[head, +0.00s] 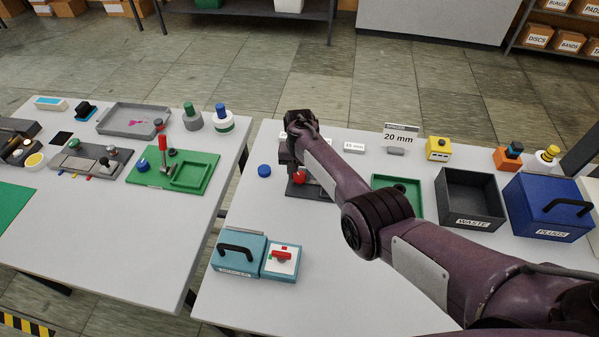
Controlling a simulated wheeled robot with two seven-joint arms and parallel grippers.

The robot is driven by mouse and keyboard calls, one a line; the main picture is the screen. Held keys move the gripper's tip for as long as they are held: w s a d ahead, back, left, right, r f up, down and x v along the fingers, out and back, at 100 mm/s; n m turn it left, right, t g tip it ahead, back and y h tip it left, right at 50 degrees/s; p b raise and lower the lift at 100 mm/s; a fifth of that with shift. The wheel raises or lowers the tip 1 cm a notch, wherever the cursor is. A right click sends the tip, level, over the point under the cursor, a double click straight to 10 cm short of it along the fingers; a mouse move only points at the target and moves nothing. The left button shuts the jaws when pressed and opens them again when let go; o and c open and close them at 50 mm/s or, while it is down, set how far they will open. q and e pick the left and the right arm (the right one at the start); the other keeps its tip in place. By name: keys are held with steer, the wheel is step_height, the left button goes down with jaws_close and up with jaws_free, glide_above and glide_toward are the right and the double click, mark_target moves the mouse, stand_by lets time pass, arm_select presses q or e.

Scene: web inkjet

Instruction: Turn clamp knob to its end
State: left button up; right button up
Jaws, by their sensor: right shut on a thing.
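My right arm comes in from the right and reaches over the right-hand table. Its wrist bends down at the far end, and my right gripper (294,167) points down at a dark fixture (318,190). A red knob (299,177), which looks like the clamp knob, shows at the fixture just below the gripper. The gripper is shut on the knob. The fingertips and much of the fixture are hidden by my arm, so the knob's turn angle cannot be read. My left gripper is not in view.
A blue cap (264,171) lies left of the fixture. A teal case (239,252) and a box with a red switch (282,257) stand in front. A dark waste bin (470,213) and a blue box (549,207) stand right. A gap separates the left table (110,235).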

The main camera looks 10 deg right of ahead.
mark_target(299, 175)
steer(key=m, duration=0.4)
steer(key=shift+w+b, duration=0.1)
steer(key=shift+b, duration=0.25)
steer(key=shift+r+m+b, duration=0.1)
steer(key=shift+m+b, duration=0.2)
steer(key=shift+m, duration=1.5)
steer(key=o, duration=1)
step_height(299, 175, up, 8)
steer(key=shift+f+p, duration=0.15)
steer(key=shift+p, duration=0.4)
steer(key=shift+f, duration=0.1)
